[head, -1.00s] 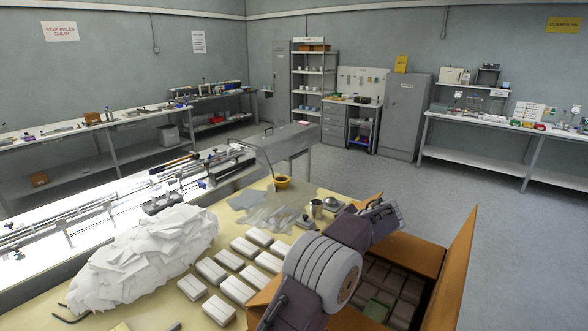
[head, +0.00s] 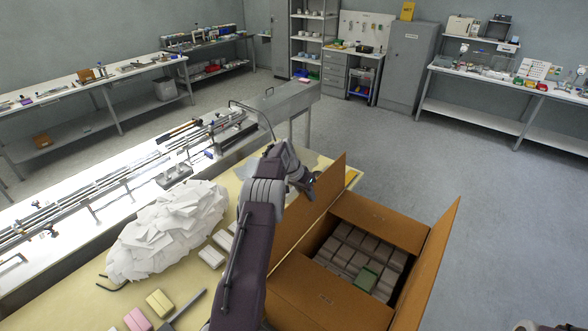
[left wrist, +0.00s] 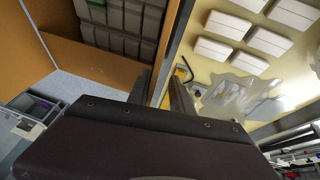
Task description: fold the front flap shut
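A brown carton (head: 335,303) stands at the right of the head view. Its left flap (head: 308,215) and right flap (head: 432,265) stand up. A near panel (head: 318,290) and a far panel (head: 380,220) lie at the ends of the opening; the frames do not label which flap is the front one. My left gripper (head: 302,180) is at the outer side of the left flap, near its far top end. In the left wrist view the dark fingers (left wrist: 160,88) are close to the flap's edge (left wrist: 176,45); contact is unclear.
Grey packs (head: 350,245) and one green pack (head: 367,277) lie inside the carton. White packs (left wrist: 228,25) and a crumpled white pile (head: 165,232) lie on the yellow table beside it. The conveyor (head: 110,190) runs along the left. Floor right of the carton is clear.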

